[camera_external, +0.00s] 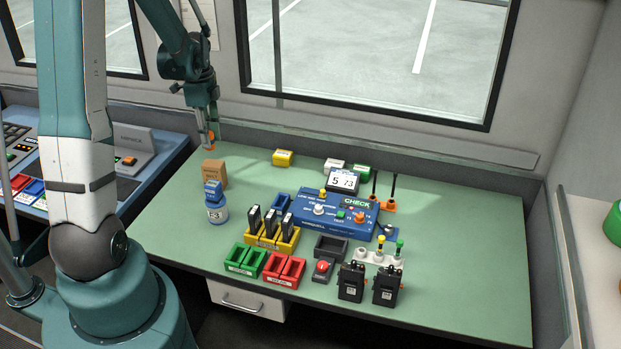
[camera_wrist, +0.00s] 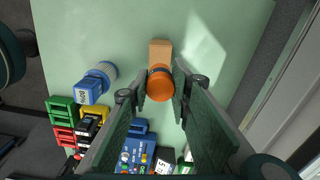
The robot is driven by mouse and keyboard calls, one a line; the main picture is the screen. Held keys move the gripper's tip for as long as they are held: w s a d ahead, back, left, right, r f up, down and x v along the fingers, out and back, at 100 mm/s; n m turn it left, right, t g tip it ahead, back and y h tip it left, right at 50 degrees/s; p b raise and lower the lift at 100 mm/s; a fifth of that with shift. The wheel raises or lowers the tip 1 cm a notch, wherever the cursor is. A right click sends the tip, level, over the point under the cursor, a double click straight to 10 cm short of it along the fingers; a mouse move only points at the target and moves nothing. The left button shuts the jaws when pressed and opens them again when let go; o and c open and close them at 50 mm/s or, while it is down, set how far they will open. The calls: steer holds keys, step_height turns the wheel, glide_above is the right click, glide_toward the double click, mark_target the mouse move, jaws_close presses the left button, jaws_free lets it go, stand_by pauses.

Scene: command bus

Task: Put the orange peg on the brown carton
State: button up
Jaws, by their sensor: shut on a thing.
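The orange peg (camera_external: 210,142) is between the fingers of my gripper (camera_external: 208,128), which is shut on it. It hangs upright a little above the brown carton (camera_external: 213,175), with a small gap showing in the external view. In the wrist view the round orange end of the peg (camera_wrist: 159,88) sits between my fingertips (camera_wrist: 160,80). The brown carton (camera_wrist: 160,48) shows just beyond it, partly hidden by the peg. The carton stands on the green table near its far left side.
A yellow box (camera_external: 284,158) lies to the right. A blue control console (camera_external: 325,217), coloured bins (camera_external: 272,235) and two radios (camera_external: 368,284) occupy the middle and right. The table left of the bottle is clear.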

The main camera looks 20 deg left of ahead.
steer(key=shift+f, duration=0.9)
steer(key=shift+f, duration=0.1)
steer(key=shift+f, duration=1.95)
steer(key=shift+f, duration=0.15)
steer(key=o, duration=0.9)
steer(key=shift+r, duration=0.2)
steer(key=shift+r, duration=5.95)
steer(key=shift+d+r, duration=0.1)
